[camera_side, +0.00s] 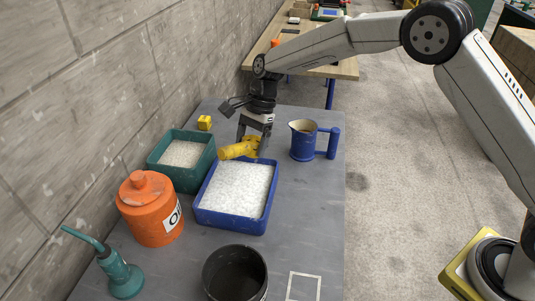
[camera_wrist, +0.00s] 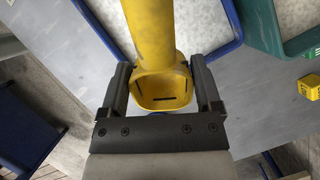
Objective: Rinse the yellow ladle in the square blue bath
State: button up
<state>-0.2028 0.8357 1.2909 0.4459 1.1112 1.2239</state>
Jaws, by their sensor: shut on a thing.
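The yellow ladle (camera_side: 238,149) is held in my gripper (camera_side: 250,145) over the far edge of the square blue bath (camera_side: 269,211). The bath is filled with a white, foamy-looking surface. In the wrist view my gripper (camera_wrist: 164,95) is shut on the ladle (camera_wrist: 152,35), with one finger on each side of its open hollow end. The ladle's other end runs out of the top of that view. The bath's blue rim (camera_wrist: 222,45) shows beyond it. In the side view the ladle looks above the bath, and I cannot tell whether it touches the rim.
A green bath (camera_side: 156,158) stands left of the blue one, with an orange can (camera_side: 148,215) and teal oiler (camera_side: 121,276) nearer. A blue jug (camera_side: 303,143) stands right. A black pot (camera_side: 235,277) is in front. A small yellow cube (camera_side: 204,122) lies behind.

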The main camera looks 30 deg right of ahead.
aim_at(251, 142)
jog(key=shift+r, duration=2.5)
jog(key=shift+f, duration=0.1)
jog(key=shift+s+d+f+n, duration=0.2)
jog(key=shift+d+n, duration=0.1)
jog(key=shift+d, duration=0.15)
jog(key=s+d+f+n+g+h, duration=0.1)
jog(key=s+d+f+n+h, duration=0.1)
jog(key=s+d+n, duration=0.4)
jog(key=s+d+f+n+g+h, duration=0.2)
jog(key=s+d+f+n, duration=0.3)
jog(key=d, duration=0.6)
jog(key=s+n, duration=0.2)
jog(key=shift+n, duration=0.3)
jog(key=shift+s+a+r, duration=0.1)
jog(key=shift+s+a, duration=0.05)
